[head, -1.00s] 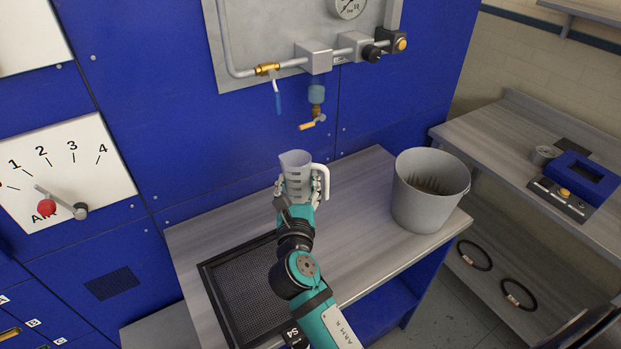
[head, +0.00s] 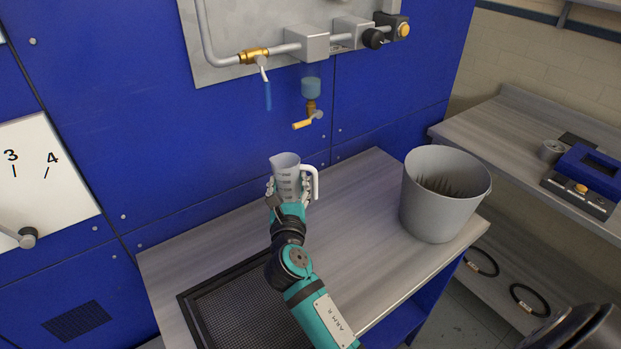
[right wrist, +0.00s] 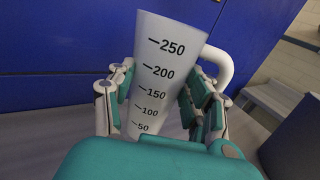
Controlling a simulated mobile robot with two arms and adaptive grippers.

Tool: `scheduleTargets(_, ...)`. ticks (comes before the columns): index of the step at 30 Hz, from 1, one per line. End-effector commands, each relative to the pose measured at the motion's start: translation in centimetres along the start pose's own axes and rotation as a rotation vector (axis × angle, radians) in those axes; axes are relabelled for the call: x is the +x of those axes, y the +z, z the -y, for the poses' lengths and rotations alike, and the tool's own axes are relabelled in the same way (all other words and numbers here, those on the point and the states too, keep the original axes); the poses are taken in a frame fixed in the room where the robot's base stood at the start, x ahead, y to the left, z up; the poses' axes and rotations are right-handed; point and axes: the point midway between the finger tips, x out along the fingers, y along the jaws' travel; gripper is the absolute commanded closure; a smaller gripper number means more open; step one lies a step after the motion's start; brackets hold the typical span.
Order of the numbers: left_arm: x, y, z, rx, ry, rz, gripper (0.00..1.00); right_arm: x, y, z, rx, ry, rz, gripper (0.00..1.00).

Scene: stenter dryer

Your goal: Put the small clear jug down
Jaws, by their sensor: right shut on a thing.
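The small clear jug (head: 286,172) is a translucent measuring jug with dark graduation marks and a white handle on its right. In the right wrist view the jug (right wrist: 165,75) stands between the fingers, with marks from 50 to 250. My right gripper (head: 287,190) is shut on the jug's body; it also shows in the right wrist view (right wrist: 160,105). The jug looks close to upright. Its base is hidden by the gripper, so I cannot tell whether it touches the bench (head: 340,215). My left gripper is not in view.
A grey bucket (head: 432,215) stands on the bench's right. A black mesh tray (head: 245,310) lies at the front left. A drain valve with a brass lever (head: 303,124) hangs from the pipework above the jug. The bench between jug and bucket is clear.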

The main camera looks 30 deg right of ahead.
Motion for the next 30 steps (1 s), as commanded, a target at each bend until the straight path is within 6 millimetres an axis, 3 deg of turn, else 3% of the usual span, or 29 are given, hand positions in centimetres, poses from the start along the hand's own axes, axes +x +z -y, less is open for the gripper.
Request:
scheduleTargets(6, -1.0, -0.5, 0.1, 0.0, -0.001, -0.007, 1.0, 5.4, -0.3, 3.0, -0.002, -0.002, 0.001, 0.75)
scheduleTargets(12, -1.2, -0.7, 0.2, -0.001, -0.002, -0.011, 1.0, 9.1, -0.9, 5.1, -0.001, -0.002, 0.001, 0.75)
scheduleTargets(17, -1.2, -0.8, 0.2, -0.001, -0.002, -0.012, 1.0, 10.1, -1.3, 5.7, 0.0, -0.001, -0.001, 0.75)
scheduleTargets(24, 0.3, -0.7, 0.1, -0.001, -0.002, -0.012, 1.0, 10.1, -4.5, 5.6, 0.003, 0.0, -0.002, 0.76)
scheduleTargets(30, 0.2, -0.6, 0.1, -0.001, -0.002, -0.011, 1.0, 10.1, -4.7, 5.7, 0.0, 0.0, 0.0, 0.76)
